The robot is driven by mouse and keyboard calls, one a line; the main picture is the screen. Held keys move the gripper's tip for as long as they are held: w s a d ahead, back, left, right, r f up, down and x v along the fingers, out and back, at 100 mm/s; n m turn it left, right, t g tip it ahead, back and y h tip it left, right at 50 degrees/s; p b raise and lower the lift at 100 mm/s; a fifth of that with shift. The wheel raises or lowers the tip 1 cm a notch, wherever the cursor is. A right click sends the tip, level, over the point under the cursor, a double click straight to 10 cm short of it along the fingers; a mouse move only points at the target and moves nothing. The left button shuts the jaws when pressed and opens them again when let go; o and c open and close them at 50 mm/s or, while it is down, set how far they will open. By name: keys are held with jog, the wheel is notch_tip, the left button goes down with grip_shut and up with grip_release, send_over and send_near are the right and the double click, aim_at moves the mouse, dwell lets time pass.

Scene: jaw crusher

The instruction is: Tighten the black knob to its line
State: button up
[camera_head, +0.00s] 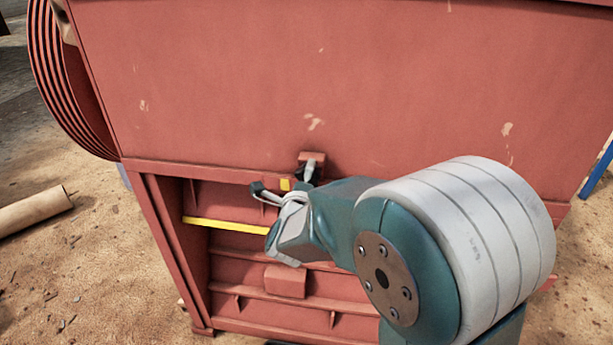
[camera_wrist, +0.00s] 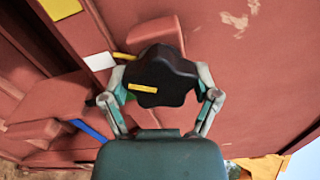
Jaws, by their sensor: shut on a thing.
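The black lobed knob (camera_wrist: 168,72) is in the middle of the wrist view, with a short yellow mark (camera_wrist: 143,88) on its face, left of centre. My gripper (camera_wrist: 161,84) has one finger on each side of it and is shut on it. A small yellow strip (camera_wrist: 124,56) shows behind the knob's left edge; I cannot tell if it is the line. In the head view my gripper (camera_head: 282,182) is at the red machine front, below a small red block (camera_head: 312,158). The knob is hard to make out there, partly hidden by my fingers.
The red crusher body (camera_head: 330,80) fills the background. Below is a recessed frame with ribs and a yellow bar (camera_head: 225,226). A white patch (camera_wrist: 99,61) lies left of the knob. A tan roll (camera_head: 33,210) lies on the sandy ground at left.

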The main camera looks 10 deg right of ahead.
jog(key=shift+s+f, duration=0.1)
jog(key=shift+f, duration=0.2)
jog(key=o, duration=1)
jog(key=shift+d, duration=0.1)
jog(key=shift+c, duration=0.2)
jog(key=shift+r, duration=0.1)
jog(key=v, duration=1.2)
